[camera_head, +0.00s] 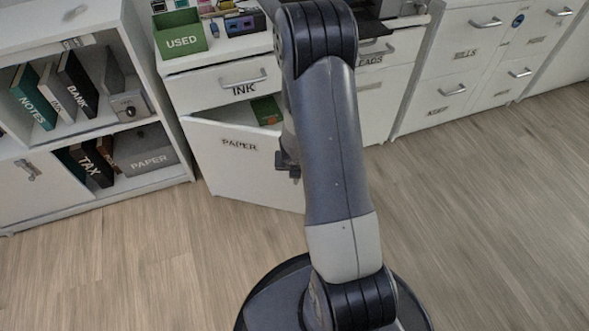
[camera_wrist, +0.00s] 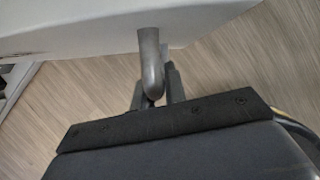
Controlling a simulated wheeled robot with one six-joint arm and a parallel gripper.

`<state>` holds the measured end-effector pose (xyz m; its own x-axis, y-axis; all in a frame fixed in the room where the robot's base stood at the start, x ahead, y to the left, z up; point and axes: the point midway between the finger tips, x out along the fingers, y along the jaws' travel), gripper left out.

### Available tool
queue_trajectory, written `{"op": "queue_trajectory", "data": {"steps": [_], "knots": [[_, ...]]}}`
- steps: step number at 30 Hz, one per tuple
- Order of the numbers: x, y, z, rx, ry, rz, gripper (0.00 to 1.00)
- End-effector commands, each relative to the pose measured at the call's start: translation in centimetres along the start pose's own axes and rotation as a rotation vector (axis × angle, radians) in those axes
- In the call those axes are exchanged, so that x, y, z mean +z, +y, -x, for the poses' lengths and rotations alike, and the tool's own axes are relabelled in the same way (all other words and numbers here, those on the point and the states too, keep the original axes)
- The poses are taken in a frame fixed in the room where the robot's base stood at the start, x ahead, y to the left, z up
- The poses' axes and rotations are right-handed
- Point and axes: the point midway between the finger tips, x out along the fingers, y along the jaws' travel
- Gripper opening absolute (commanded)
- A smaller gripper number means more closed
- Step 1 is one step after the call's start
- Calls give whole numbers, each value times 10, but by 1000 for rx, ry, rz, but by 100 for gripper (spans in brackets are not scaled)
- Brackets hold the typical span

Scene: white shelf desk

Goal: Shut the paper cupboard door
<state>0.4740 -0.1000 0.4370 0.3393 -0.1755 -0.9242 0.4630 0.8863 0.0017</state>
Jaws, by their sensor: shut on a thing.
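The paper cupboard door (camera_head: 240,165) is white and labelled PAPER. It stands partly open below the INK drawer, and a green thing (camera_head: 266,110) shows inside over its top edge. In the wrist view the white door (camera_wrist: 90,24) spans the top, with its grey handle (camera_wrist: 151,62) sticking out toward me. My gripper (camera_wrist: 156,98) is shut on the handle. In the head view my gripper (camera_head: 288,165) is at the door's right part, and my arm hides the handle and the door's right edge.
The INK drawer (camera_head: 226,86) above is shut. A green USED box (camera_head: 181,34) stands on the top. An open shelf with binders (camera_head: 77,80) is at left, and drawer cabinets (camera_head: 470,60) are at right. The wooden floor (camera_head: 130,260) in front is clear.

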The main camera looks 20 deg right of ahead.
Motion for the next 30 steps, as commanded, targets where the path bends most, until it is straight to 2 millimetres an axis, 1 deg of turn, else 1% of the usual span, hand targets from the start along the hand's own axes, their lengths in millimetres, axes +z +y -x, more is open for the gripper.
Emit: {"op": "queue_trajectory", "data": {"steps": [8, 9, 17, 25, 28, 30], "knots": [[0, -1, 0, -2, 0, -1, 0], [0, -1, 0, -2, 0, -2, 13], [0, 0, 0, -1, 0, -1, 34], [1, 0, 2, 0, -1, -1, 34], [2, 0, 11, 0, -2, 0, 34], [2, 0, 22, 0, -2, 0, 34]]}}
